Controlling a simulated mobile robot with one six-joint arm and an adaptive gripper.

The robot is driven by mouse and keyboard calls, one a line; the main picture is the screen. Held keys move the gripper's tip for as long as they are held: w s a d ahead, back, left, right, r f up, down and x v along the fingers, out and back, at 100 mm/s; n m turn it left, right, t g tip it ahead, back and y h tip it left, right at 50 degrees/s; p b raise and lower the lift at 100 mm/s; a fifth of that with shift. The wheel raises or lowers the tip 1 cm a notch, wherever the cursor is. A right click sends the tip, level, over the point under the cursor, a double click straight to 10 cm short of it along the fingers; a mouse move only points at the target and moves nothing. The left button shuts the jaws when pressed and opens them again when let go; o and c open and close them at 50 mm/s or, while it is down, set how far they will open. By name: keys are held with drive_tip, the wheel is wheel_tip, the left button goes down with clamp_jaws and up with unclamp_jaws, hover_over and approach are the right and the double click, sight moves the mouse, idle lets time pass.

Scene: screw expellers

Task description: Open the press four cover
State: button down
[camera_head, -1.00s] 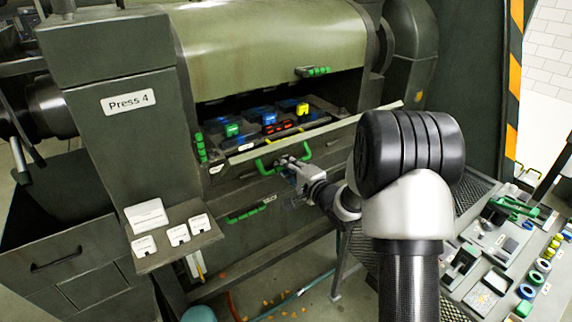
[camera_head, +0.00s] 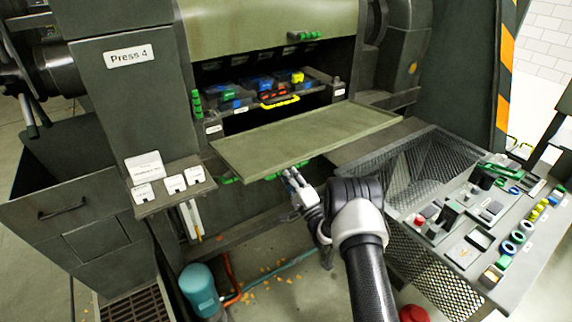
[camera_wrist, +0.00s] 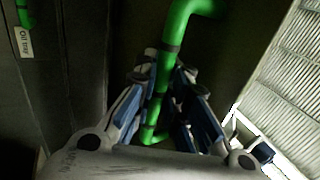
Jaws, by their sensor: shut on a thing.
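The Press 4 cover (camera_head: 300,138) is a flat olive-green panel. In the head view it lies tilted down and outward in front of the press opening, which shows behind and above it. The Press 4 label (camera_head: 128,55) is on the dark housing to the left. My gripper (camera_head: 292,180) is at the cover's lower front edge. In the wrist view my gripper (camera_wrist: 168,88) is shut around a green bar handle (camera_wrist: 182,30), one blue-padded finger on each side. In the head view the cover and gripper mostly hide this handle.
Inside the opening are coloured parts, including a yellow handle (camera_head: 281,102). A label shelf (camera_head: 170,190) is at left. A mesh guard (camera_head: 400,165) and a control panel (camera_head: 470,225) stand to the right. A teal cylinder (camera_head: 199,287) stands on the floor.

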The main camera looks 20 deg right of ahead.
drive_tip(key=shift+d+f, duration=0.1)
drive_tip(key=shift+f, duration=0.25)
drive_tip(key=c, duration=1.6)
unclamp_jaws()
drive_tip(key=shift+c, duration=0.2)
drive_tip(key=v, duration=1.2)
drive_tip(key=shift+f, duration=0.25)
